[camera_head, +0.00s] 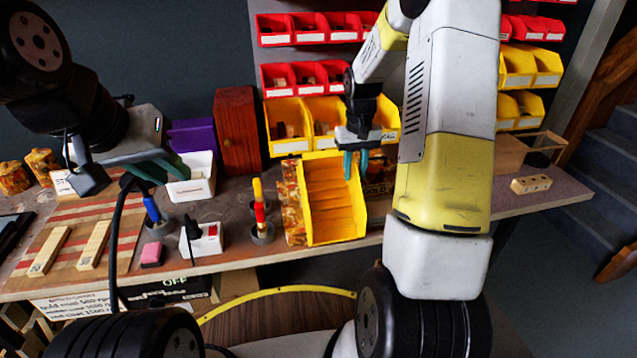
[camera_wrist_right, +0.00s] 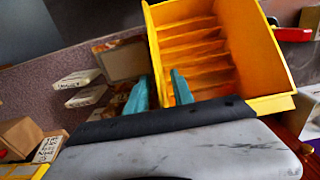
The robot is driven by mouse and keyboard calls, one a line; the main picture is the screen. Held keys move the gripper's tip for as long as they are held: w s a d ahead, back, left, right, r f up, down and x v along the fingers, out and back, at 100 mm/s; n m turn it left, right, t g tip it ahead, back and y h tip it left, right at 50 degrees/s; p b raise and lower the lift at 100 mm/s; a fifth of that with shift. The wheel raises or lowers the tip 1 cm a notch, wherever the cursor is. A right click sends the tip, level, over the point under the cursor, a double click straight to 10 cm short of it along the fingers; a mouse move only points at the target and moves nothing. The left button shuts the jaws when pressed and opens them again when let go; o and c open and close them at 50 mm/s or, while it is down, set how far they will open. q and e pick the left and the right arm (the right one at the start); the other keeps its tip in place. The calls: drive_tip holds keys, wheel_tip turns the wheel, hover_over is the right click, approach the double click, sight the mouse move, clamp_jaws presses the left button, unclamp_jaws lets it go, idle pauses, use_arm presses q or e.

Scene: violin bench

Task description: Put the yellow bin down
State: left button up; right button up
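The yellow bin (camera_head: 334,211) is an open, ribbed tray near the front of the bench, with its hollow side facing the head camera. It also shows at the top of the right wrist view (camera_wrist_right: 245,45). My right gripper (camera_head: 355,164) is at the bin's upper right edge. In the right wrist view its teal fingers (camera_wrist_right: 160,92) straddle the bin's wall, one inside and one outside, close together. Whether the bin's underside touches the bench is hard to tell. My left gripper (camera_head: 160,166) hangs over the left of the bench, away from the bin; its finger gap is unclear.
Red and yellow bins (camera_head: 287,122) hang on the wall behind. A screwdriver stand (camera_head: 262,232), a white switch box (camera_head: 201,240) and a white container (camera_head: 192,178) stand left of the bin. A patterned block (camera_head: 292,200) is close against its left side. A wooden block (camera_head: 531,184) lies far right.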

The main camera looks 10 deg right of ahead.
drive_tip(key=shift+f, duration=0.45)
drive_tip(key=shift+c, duration=0.2)
clamp_jaws()
idle(0.9)
